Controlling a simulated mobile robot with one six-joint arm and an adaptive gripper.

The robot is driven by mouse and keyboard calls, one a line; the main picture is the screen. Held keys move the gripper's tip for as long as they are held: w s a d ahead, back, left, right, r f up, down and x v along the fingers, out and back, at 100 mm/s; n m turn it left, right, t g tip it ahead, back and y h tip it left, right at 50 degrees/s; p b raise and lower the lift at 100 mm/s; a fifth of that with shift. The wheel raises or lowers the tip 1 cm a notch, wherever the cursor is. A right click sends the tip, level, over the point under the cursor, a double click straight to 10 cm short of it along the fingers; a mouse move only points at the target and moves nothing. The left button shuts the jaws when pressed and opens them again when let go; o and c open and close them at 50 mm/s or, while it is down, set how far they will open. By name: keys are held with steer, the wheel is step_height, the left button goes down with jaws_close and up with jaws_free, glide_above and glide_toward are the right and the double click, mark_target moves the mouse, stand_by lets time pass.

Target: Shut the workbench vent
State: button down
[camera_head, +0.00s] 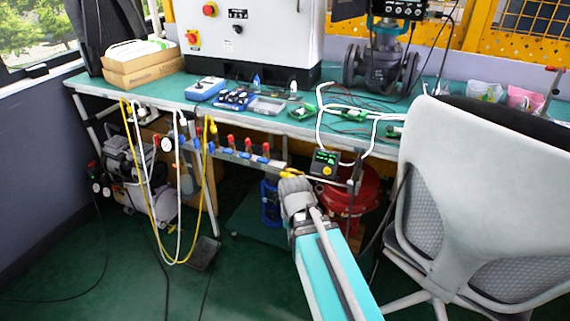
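A grey manifold rail (222,153) runs under the front edge of the workbench (450,135). It carries several red knobs (231,142) and blue parts (196,144). A yellow piece (291,172), perhaps a valve handle, shows near the rail's right end. Which part is the workbench vent, I cannot tell for sure. My gripper (288,180) reaches up from the lower right and is at or just in front of the yellow piece. Its fingers are small and seen from behind, so whether they are open, shut or touching the yellow piece is unclear.
A dark box with a green display (325,163) hangs just right of my gripper. An office chair (480,180) fills the right side. Yellow and white hoses (143,195) hang at the left, near a compressor (140,170). A red vessel (362,190) stands beneath the bench. The green floor at front left is mostly free.

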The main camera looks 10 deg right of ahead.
steer(key=w+r+m+p, duration=0.4)
steer(key=r+m+p, duration=0.1)
steer(key=r+p, duration=0.15)
steer(key=w+r+m+p, duration=0.3)
steer(key=r+m+p, duration=0.2)
steer(key=r+p, duration=0.15)
step_height(320, 180, up, 15)
steer(key=m+p, duration=1.3)
steer(key=p, duration=0.1)
glide_above(283, 170)
steer(key=s, duration=0.2)
steer(key=shift+a+f, duration=0.15)
steer(key=shift+a, duration=0.1)
steer(key=shift+f+b, duration=0.15)
steer(key=shift+b, duration=0.2)
step_height(283, 170, down, 14)
steer(key=b, duration=1.3)
steer(key=shift+b, duration=0.4)
steer(key=shift+d, duration=0.2)
steer(key=shift+a, duration=0.2)
